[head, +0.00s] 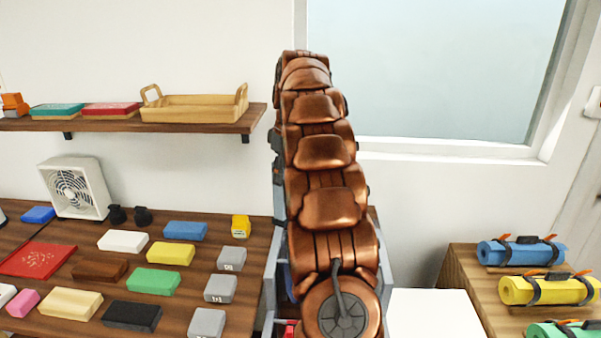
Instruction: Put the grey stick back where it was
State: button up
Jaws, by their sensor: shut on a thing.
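My copper-coloured segmented arm fills the middle of the head view and hides what lies behind it. My gripper is not visible, so I cannot see what its jaws hold. I see no clear grey stick. Three small grey blocks stand in a column at the right side of the wooden counter (188,231): a far one (232,259), a middle one (220,288) and a near one (207,323).
Several coloured blocks, a white fan (74,188) and a red mat (38,260) are on the counter. A wall shelf (200,126) holds a wooden tray (195,112). Rolled mats, including a yellow one (545,290), lie on the right-hand table (463,262).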

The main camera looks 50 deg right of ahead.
jog(key=w+d+p, duration=0.2)
jog(key=d+p, duration=0.3)
jog(key=d, duration=0.5)
jog(key=shift+w+d+f, duration=0.2)
jog(key=shift+w+f, duration=0.1)
jog(key=shift+f, duration=0.25)
notch_tip(320, 180, down, 3)
jog(key=shift+f+p, duration=0.15)
jog(key=shift+p, duration=0.55)
jog(key=shift+f, duration=0.2)
jog(key=o, duration=1)
